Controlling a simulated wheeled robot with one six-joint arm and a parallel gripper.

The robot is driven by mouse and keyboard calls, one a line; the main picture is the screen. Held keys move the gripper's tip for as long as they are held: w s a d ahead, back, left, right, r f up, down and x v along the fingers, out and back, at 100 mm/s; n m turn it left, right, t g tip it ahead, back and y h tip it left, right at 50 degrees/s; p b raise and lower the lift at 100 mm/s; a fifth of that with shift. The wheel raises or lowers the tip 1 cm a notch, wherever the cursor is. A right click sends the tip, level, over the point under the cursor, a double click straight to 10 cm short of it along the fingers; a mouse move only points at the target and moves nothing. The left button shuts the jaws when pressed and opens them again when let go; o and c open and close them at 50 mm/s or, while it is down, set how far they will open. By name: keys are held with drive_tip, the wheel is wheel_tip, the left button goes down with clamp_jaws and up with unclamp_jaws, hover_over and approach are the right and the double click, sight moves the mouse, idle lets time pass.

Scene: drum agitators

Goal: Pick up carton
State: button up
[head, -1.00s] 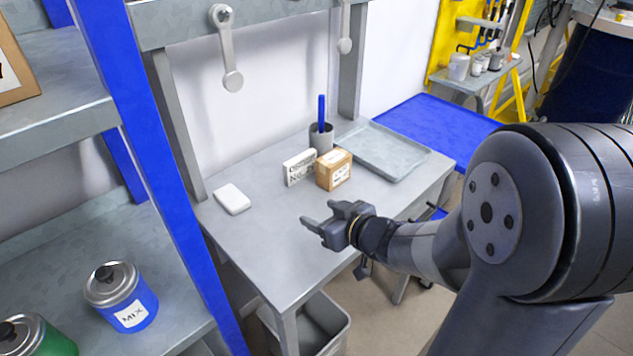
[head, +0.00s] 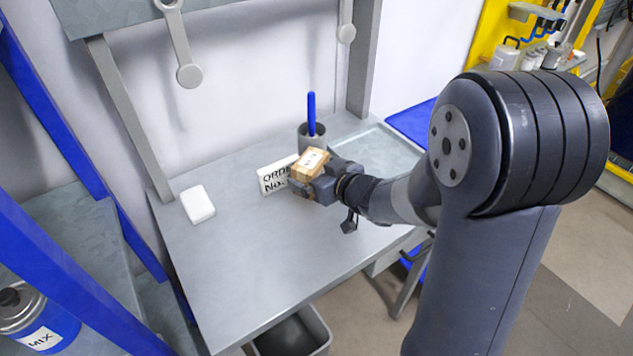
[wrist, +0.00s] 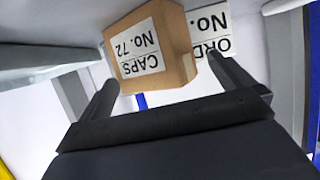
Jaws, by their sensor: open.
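The carton (head: 309,161) is a small brown box with a white label, standing on the grey workbench. In the wrist view the carton (wrist: 150,58) shows its label "CAPS No. 72" upside down. My gripper (head: 306,184) is open at the carton's near side in the head view. In the wrist view its two fingers (wrist: 160,85) point toward the carton, one on either side. The jaws are not closed on it, and I cannot tell whether a finger touches it. Part of the carton is hidden by my gripper in the head view.
A white order-number card (head: 273,176) stands right beside the carton. A grey cup (head: 312,139) with a blue pen is behind it. A shallow tray (head: 385,150) lies to the right. A white block (head: 197,204) lies left. The workbench (head: 240,255) is clear in front.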

drive_tip(key=shift+x, duration=1.15)
drive_tip(key=shift+c, duration=0.4)
drive_tip(key=c, duration=0.8)
